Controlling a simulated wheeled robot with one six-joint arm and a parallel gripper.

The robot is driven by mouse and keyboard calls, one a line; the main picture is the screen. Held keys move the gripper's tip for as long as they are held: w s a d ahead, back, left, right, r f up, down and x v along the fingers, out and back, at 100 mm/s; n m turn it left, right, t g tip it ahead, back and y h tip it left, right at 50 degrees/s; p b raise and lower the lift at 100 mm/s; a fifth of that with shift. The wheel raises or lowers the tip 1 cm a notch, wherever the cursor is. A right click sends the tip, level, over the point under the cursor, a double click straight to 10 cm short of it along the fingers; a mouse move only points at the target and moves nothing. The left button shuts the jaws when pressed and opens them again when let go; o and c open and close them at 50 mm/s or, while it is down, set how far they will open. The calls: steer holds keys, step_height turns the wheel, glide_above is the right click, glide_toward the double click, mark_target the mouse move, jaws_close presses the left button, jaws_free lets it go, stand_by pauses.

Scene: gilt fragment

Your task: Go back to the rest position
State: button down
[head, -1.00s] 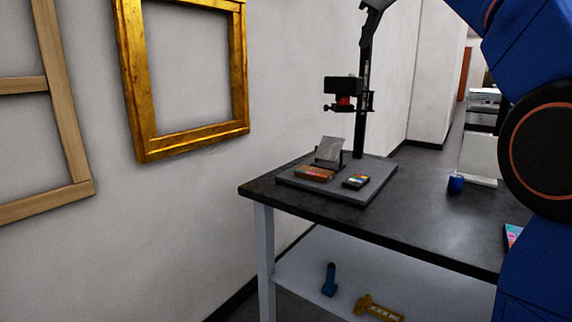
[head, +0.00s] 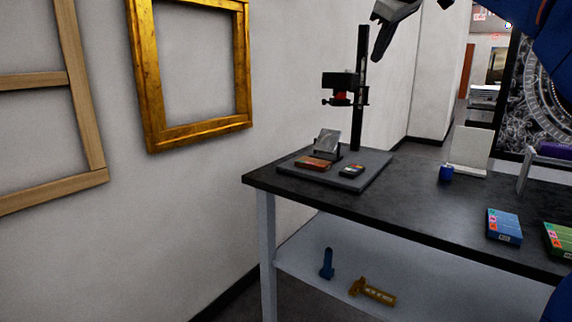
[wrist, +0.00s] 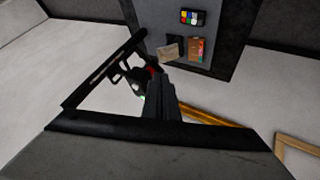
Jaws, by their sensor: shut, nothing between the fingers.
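The grey baseboard (head: 368,178) of the stand carries a tilted grey piece (head: 327,142), a reddish-brown block (head: 312,163) and a small colour chart (head: 351,171). My gripper is apart from all of them.
The black post (head: 361,90) carries a camera (head: 341,82) over the baseboard. The dark table (head: 420,205) holds a blue cup (head: 446,173), a white panel (head: 470,147) and a blue box (head: 504,226). A gold frame (head: 140,75) hangs on the left wall.

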steer(key=s+d+f+m+g, duration=0.1)
steer(key=s+f+m, duration=0.2)
steer(key=s+f, duration=0.9)
steer(key=s+d+f+m+g, duration=0.1)
steer(key=s+d+f+m, duration=0.1)
steer(key=s+f, duration=1.1)
steer(key=s+d+f+m+g, duration=0.1)
steer(key=s+f, duration=1.1)
steer(key=f, duration=1.3)
steer(key=d+m, duration=0.1)
steer(key=m, duration=0.1)
steer(key=shift+s+d+f+m+g+h, duration=0.2)
steer(key=shift+s+d+m+g+h, duration=0.05)
steer(key=shift+s+m+g+h, duration=0.15)
